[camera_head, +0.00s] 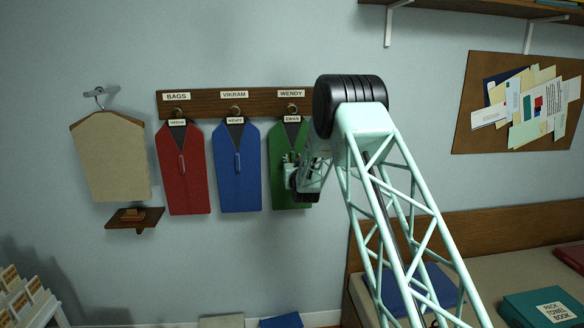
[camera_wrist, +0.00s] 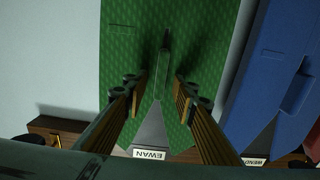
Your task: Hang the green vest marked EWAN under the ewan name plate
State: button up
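The green vest (camera_head: 290,195), tagged EWAN, hangs on the wooden peg rail (camera_head: 215,102) under the WENDY plate (camera_head: 291,94). In the wrist view, which is upside down, the green vest (camera_wrist: 205,45) fills the middle, with its raised front tab (camera_wrist: 164,45) between the finger lines. My gripper (camera_head: 291,160) is in front of the vest's chest; in the wrist view my gripper (camera_wrist: 160,85) has its fingers apart, one on either side of the tab. I cannot tell whether they touch it. No ewan plate shows; my arm covers the rail's right part.
A red vest (camera_head: 183,175) hangs under the BAGS plate (camera_head: 176,97), a blue vest (camera_head: 237,175) tagged WENDY under the VIKRAM plate (camera_head: 234,94). A beige bag (camera_head: 110,160) hangs from a separate hook at left, above a small shelf (camera_head: 136,220). Bare wall lies below the vests.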

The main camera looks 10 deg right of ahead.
jog(key=shift+c, duration=0.9)
jog(key=shift+r, duration=0.1)
grip_shut()
